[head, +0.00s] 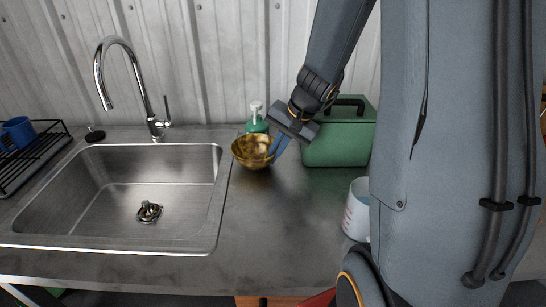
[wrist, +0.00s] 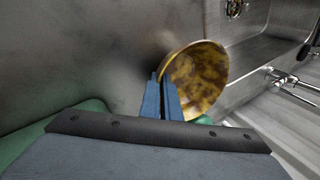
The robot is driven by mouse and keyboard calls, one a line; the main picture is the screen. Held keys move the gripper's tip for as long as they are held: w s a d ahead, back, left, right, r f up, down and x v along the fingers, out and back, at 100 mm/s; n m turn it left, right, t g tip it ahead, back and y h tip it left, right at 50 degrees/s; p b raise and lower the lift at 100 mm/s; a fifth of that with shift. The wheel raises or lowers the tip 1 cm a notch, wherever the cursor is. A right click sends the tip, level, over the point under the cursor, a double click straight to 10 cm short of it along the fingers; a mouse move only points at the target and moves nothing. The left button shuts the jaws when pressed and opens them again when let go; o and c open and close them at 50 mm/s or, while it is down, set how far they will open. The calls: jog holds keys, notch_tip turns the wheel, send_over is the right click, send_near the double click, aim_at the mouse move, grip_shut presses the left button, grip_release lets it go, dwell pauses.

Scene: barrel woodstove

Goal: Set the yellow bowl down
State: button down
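The yellow bowl (head: 250,153) is brownish gold and mottled, just right of the sink in the head view. It also shows in the wrist view (wrist: 204,75), with its inside facing the camera. My gripper (head: 274,152) reaches down from the upper right to the bowl's right rim. In the wrist view, the two blue fingers of my gripper (wrist: 162,88) are close together at the rim and look shut on it. The bowl is at or just above the grey counter (head: 270,220); whether it touches is unclear.
The steel sink (head: 120,195) with its faucet (head: 150,105) lies left of the bowl. A green soap bottle (head: 256,122) stands behind it. A green case (head: 345,140) and a white cup (head: 356,210) are to the right. The counter in front is clear.

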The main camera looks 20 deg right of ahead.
jog(key=c, duration=2.5)
grip_release()
jog(key=shift+f, duration=0.15)
jog(key=o, duration=0.5)
jog(key=shift+s+d+r, duration=0.1)
jog(key=shift+r, duration=0.5)
jog(key=b+v, duration=0.1)
jog(key=v, duration=1)
jog(key=shift+s+r, duration=0.1)
jog(key=shift+r, duration=0.05)
